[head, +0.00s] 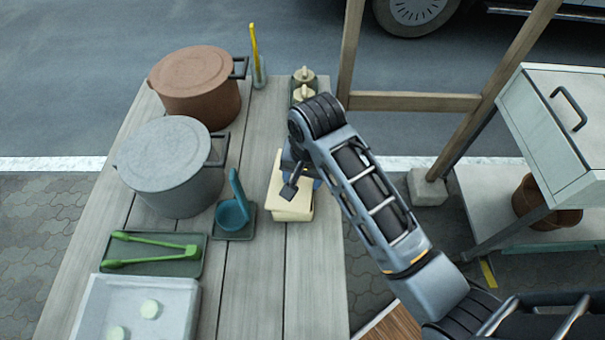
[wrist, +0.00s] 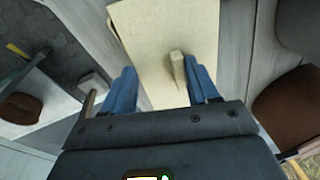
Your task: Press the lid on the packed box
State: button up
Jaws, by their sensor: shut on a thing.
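The cream box (head: 293,215) stands near the right edge of the wooden table. A flat cream lid (head: 291,187) lies on or just over its top; I cannot tell whether it is fully seated. My gripper (head: 302,176) is over the far part of the lid, pointing down, its fingers mostly hidden by my arm. A small upright cream tab (wrist: 178,70) shows near the right finger. The box's contents are hidden.
A grey pot (head: 170,155), a brown pot (head: 195,82) and a teal ladle on a rest (head: 233,212) stand left of the box. Small lidded jars (head: 303,88) stand behind it. Green tongs (head: 152,250) and a white tray (head: 190,312) lie in front left. Planks before the box are clear.

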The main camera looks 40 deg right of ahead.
jog(key=shift+s+f, duration=0.25)
jog(key=shift+f, duration=0.25)
dwell(0.4)
jog(key=o, duration=0.9)
jog(key=shift+o, duration=1.1)
jog(key=shift+a, duration=0.1)
jog(key=shift+c, duration=0.3)
jog(key=shift+o, duration=1.2)
jog(key=shift+w+r, duration=0.2)
jog(key=shift+r, duration=3.05)
